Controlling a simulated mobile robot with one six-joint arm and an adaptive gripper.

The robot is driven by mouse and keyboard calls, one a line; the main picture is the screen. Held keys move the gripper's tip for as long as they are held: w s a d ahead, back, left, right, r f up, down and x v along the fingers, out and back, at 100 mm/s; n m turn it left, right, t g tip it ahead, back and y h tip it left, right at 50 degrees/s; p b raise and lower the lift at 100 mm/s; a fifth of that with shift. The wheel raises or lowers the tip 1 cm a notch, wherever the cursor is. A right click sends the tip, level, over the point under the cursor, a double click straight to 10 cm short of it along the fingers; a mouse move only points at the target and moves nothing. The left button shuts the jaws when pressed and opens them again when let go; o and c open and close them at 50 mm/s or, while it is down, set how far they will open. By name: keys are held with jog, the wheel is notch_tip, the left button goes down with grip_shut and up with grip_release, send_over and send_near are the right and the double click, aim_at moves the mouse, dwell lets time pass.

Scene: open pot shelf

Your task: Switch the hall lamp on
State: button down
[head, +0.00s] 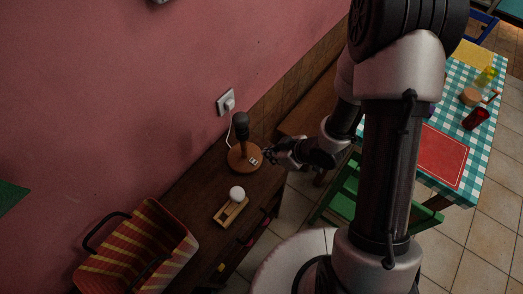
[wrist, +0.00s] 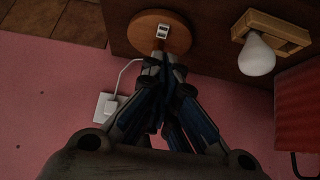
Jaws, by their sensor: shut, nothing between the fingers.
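The hall lamp (head: 235,160) stands on a dark wooden bench, with a round wooden base, a stem and a dark socket on top. No bulb or light shows in the socket. Its round base is also in the wrist view (wrist: 143,30), with a small pale switch (wrist: 162,31) on it. My gripper (head: 270,156) is shut and empty, just right of the lamp base in the head view. In the wrist view its fingertips (wrist: 163,60) are close to the switch; I cannot tell whether they touch it.
A white bulb (head: 237,193) rests on a small wooden holder (head: 229,213) in front of the lamp. A white wall socket (head: 226,102) with a plug and cord is behind. A striped basket (head: 150,245) stands left. A green chair (head: 345,190) and checkered table (head: 473,135) are right.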

jog(key=shift+s+d+r, duration=0.5)
jog(key=shift+d+r, duration=0.05)
jog(key=shift+d, duration=0.05)
jog(key=w+d+r+m+t+h+b, duration=0.1)
jog(key=d+r+m+t+h+b, duration=0.35)
jog(key=d+r, duration=1)
jog(key=s+a+r+m+g, duration=0.2)
jog(key=s+r+m, duration=0.1)
jog(key=s, duration=0.6)
jog(key=s+a+r+m+g+h+b, duration=0.1)
jog(key=s+a+r+m+g, duration=0.1)
jog(key=s+r, duration=0.4)
jog(key=s+a+m, duration=0.1)
jog(key=s, duration=0.2)
jog(key=shift+a, duration=0.25)
jog(key=shift+a+g+h, duration=0.1)
jog(key=shift+g+h, duration=0.15)
